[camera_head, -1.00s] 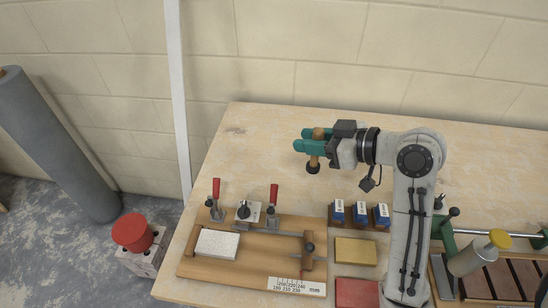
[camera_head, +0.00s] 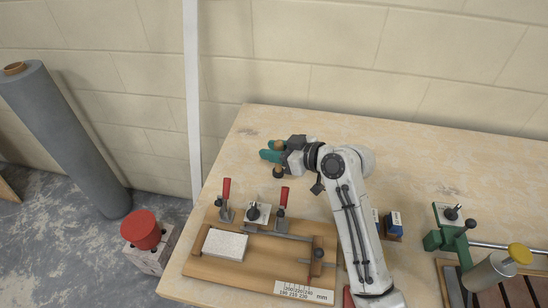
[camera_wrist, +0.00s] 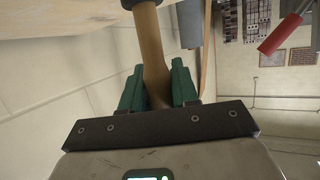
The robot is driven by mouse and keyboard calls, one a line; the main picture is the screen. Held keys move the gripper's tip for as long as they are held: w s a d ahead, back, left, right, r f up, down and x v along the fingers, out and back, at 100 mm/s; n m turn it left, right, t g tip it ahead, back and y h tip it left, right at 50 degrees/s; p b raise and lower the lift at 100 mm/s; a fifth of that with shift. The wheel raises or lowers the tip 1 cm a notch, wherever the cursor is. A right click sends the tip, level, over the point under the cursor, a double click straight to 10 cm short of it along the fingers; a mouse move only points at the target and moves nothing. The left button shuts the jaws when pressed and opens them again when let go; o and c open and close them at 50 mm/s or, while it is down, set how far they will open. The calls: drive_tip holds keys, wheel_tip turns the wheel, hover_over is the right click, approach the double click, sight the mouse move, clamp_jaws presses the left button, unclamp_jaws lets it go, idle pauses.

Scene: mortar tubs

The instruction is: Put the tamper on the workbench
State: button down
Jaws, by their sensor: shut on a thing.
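The tamper has a wooden handle and a small dark foot (camera_head: 278,171). My gripper (camera_head: 272,152), with green fingers, is shut on the handle over the back left of the workbench (camera_head: 440,175). The tamper looks upright, foot down. I cannot tell whether the foot touches the bench top or hangs just above it. In the wrist view the wooden handle (camera_wrist: 152,55) runs between the two green fingers (camera_wrist: 158,88), and its dark end is cut off at the top edge.
A wooden jig (camera_head: 205,270) with red-handled clamps and a white block (camera_head: 225,245) lies in front. Blue-and-white boxes (camera_head: 394,225) stand partly behind my arm. A green-framed tool (camera_head: 447,238) is at right. The back right bench top is clear. A red-topped block (camera_head: 141,230) stands off the bench.

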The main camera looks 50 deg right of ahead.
drive_tip(key=shift+f, duration=1.45)
drive_tip(key=shift+f, duration=0.1)
drive_tip(key=shift+f, duration=0.1)
drive_tip(key=c, duration=0.8)
unclamp_jaws()
drive_tip(key=shift+c, duration=0.2)
drive_tip(key=shift+r+p, duration=0.25)
drive_tip(key=shift+p, duration=0.05)
drive_tip(key=b+v, duration=0.1)
drive_tip(key=v, duration=1.1)
